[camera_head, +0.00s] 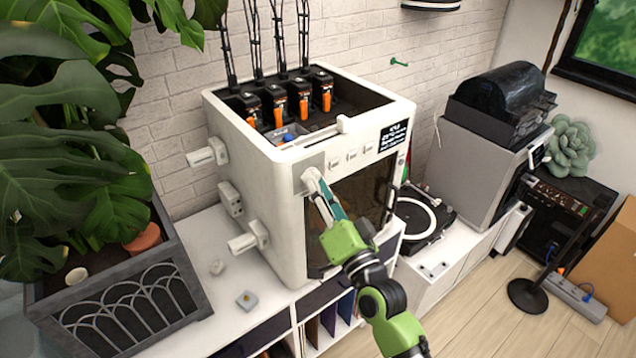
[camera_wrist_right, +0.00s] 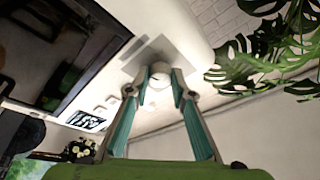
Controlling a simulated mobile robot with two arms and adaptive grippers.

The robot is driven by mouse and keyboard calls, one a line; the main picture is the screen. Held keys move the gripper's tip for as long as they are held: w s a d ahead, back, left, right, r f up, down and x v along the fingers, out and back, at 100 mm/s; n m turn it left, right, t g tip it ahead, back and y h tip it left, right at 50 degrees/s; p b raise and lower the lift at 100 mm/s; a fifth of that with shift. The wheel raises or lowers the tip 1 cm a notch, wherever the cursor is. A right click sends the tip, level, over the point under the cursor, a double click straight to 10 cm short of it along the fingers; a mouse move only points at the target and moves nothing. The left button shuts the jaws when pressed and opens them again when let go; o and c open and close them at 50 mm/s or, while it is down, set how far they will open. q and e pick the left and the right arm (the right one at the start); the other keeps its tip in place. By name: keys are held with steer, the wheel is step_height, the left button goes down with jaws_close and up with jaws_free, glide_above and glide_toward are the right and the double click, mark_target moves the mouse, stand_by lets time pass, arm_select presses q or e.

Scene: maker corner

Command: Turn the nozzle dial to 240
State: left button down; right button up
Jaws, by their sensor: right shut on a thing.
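The white 3D printer (camera_head: 290,215) stands on the white cabinet, with a small dark display (camera_head: 394,133) at its top right front. My right gripper (camera_head: 313,182) reaches the top left of the printer's front. In the right wrist view my gripper (camera_wrist_right: 160,80) has its fingertips on both sides of a round white dial (camera_wrist_right: 158,73) with a dark mark, shut on it. In the head view the dial is mostly hidden behind the fingertips. The numbers around it are too small to read. My left gripper is not in view.
Several small knobs (camera_head: 351,157) sit along the printer's front edge, right of my right gripper. A large plant (camera_head: 70,190) stands at the left. A turntable (camera_head: 425,215) sits right of the printer.

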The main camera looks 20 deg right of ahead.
steer(key=shift+f, duration=0.1)
steer(key=o, duration=1.1)
steer(key=v, duration=1.2)
